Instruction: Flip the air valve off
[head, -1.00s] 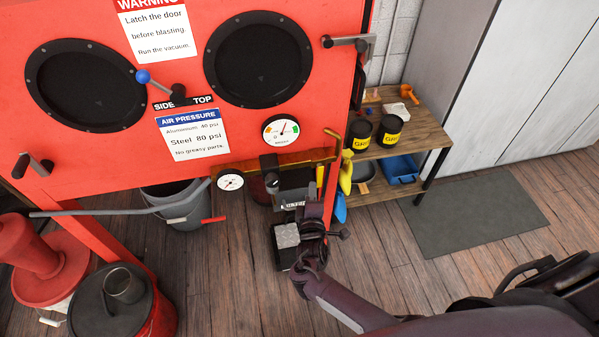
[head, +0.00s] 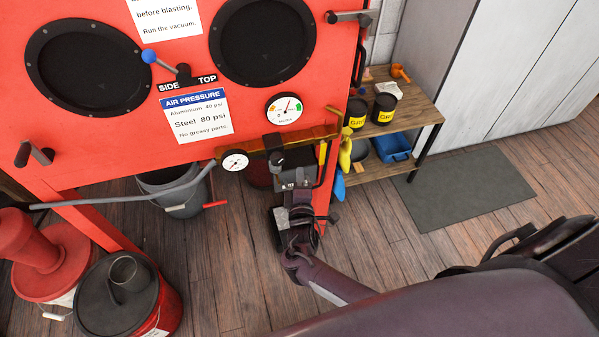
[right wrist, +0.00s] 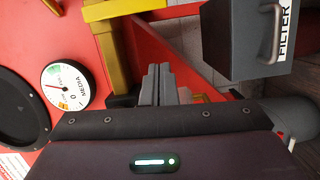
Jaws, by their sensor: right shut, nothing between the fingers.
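Brass-coloured pipework (head: 308,135) runs along the cabinet's lower edge, with a pressure gauge (head: 235,161) at its left end. A yellow handle (head: 322,152) stands near its right end, and a red lever (head: 214,204) shows lower left. I cannot tell surely which handle is the air valve or how it is set. My right gripper (right wrist: 160,72) is shut and empty in the right wrist view, in front of the brass parts. In the head view it is below the pipework, its tips hard to make out. My left gripper is not in view.
A grey filter box (right wrist: 247,32) is close on the right in the wrist view. The red cabinet (head: 120,160) fills the upper left, with a media gauge (head: 285,108). Open floor lies lower left of my arm.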

